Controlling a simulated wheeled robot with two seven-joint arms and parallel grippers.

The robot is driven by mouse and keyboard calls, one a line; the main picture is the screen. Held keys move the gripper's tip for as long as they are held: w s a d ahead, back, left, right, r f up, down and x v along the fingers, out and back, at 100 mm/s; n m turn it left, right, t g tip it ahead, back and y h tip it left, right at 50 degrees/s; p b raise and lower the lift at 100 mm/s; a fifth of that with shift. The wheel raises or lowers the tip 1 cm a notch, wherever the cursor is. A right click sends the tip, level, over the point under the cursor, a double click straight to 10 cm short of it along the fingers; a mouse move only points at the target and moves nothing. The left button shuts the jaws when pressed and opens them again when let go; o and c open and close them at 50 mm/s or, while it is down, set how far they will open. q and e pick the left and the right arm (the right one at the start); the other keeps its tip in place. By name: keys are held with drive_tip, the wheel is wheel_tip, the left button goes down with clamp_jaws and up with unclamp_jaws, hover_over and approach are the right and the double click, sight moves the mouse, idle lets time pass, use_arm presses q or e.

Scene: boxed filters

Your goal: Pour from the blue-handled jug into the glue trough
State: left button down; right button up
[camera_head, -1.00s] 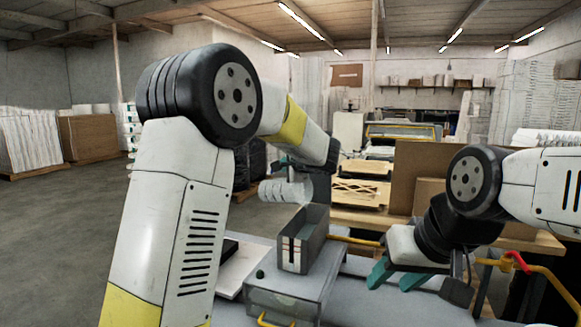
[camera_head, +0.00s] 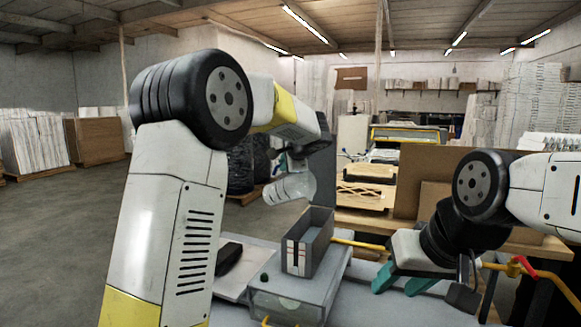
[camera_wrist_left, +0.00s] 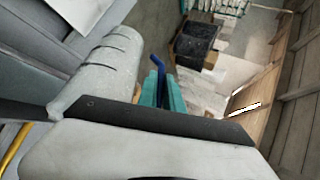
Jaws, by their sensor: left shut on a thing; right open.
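The jug (camera_head: 289,188) is pale and ribbed, tilted almost onto its side in the air above the trough, apart from it. Its body also shows in the left wrist view (camera_wrist_left: 95,72), with its blue handle (camera_wrist_left: 157,66) between the teal fingers. My left gripper (camera_wrist_left: 162,92) is shut on that handle; in the head view its fingers are mostly hidden. The glue trough (camera_head: 296,258) is a grey open box with a striped front mark; a pale bluish surface shows inside. No stream is visible. My right gripper (camera_head: 401,280) is open and empty, right of the trough.
The trough stands on a grey machine housing (camera_head: 290,296) with a dark knob and yellow handle. A yellow pipe (camera_head: 358,245) runs right from the trough. A dark block (camera_head: 228,258) lies on a pale plate at left. Cardboard panels (camera_head: 425,180) stand behind my right arm.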

idle(0.3)
use_arm(q)
drive_tip(key=shift+w+a+r+n+g+h, duration=0.3)
drive_tip(key=shift+w+a+r+g+h, duration=0.2)
drive_tip(key=shift+a+g+h, duration=0.25)
drive_tip(key=shift+w+a+n+g+h, duration=0.25)
drive_tip(key=shift+w+n+g+h, duration=0.1)
drive_tip(key=shift+g+h, duration=0.4)
drive_tip(key=shift+w+a, duration=0.1)
drive_tip(key=shift+a, duration=0.05)
drive_tip(key=shift+w+a+f+g+h, duration=0.1)
drive_tip(key=shift+f+g+h, duration=0.1)
drive_tip(key=shift+g+h, duration=0.6)
drive_tip(key=shift+f+n, duration=0.1)
drive_tip(key=shift+n, duration=0.15)
